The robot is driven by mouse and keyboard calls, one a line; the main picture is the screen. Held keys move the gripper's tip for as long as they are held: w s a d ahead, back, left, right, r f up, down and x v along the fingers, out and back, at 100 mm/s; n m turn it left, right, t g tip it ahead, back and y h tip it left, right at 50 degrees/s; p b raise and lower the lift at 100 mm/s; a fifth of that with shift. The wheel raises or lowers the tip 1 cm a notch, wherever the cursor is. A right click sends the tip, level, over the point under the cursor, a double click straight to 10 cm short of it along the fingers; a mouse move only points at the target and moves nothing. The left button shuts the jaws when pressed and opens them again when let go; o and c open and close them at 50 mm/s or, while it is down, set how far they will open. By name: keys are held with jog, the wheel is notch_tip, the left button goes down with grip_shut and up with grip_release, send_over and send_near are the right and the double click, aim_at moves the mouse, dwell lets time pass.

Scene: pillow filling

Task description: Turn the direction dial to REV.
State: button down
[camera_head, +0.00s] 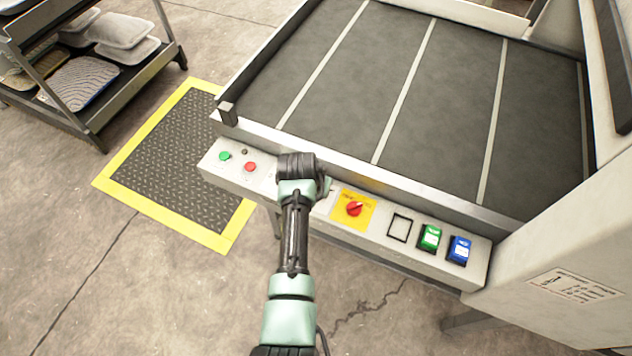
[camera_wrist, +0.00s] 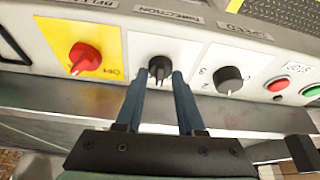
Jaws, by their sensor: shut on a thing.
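The direction dial (camera_wrist: 159,66) is a small black knob on a white plate, under a label reading DIRECTION upside down in the wrist view. The two blue fingers of my gripper (camera_wrist: 161,80) are shut on it, one on each side. In the head view, my wrist hides the dial and fingertips.
Beside the dial in the wrist view are a red knob on a yellow plate (camera_wrist: 84,58) and a black speed knob (camera_wrist: 228,79). The head view shows green (camera_head: 429,237) and blue (camera_head: 459,249) switches, the conveyor belt (camera_head: 400,80), and a rack (camera_head: 95,100).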

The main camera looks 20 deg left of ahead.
jog(key=n+y, duration=0.1)
jog(key=n, duration=0.2)
jog(key=shift+d+n+p, duration=0.15)
jog(key=shift+n+p, duration=0.15)
jog(key=shift+p, duration=0.1)
jog(key=shift+w+n+g+y, duration=0.1)
jog(key=shift+n+g+y, duration=0.6)
jog(key=shift+n, duration=1)
jog(key=c, duration=0.5)
grip_release()
jog(key=p+v, duration=0.1)
jog(key=v, duration=0.5)
jog(key=p+v, duration=0.1)
jog(key=v, duration=0.6)
jog(key=shift+s+d+f, duration=0.1)
jog(key=shift+s+d, duration=0.05)
jog(key=shift+s, duration=0.05)
jog(key=shift+w, duration=0.1)
